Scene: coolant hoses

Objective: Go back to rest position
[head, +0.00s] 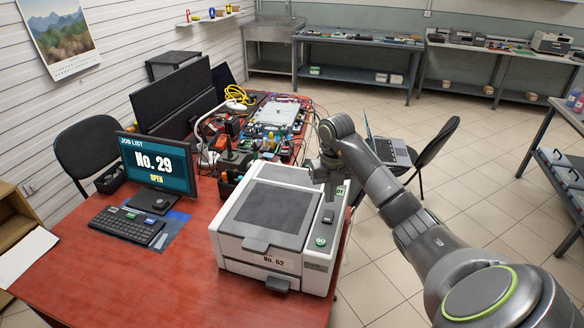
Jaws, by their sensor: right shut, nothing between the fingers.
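My right arm (395,205) comes in from the lower right and reaches over the right side of a white machine. Its gripper (329,190) points down above the machine's right-hand strip, shut and empty. I cannot tell whether the fingertips touch the strip. The white machine (232,244) has a dark panel in its top, a front label that seems to read "No. My left gripper is not in view.
A monitor (157,163) reading "No. 29 OPEN" and a keyboard (127,224) stand left of the machine. Cluttered electronics and cables (265,120) lie behind it. A chair (435,150) with a laptop (390,150) stands right of the table. Tiled floor (490,180) is open further right.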

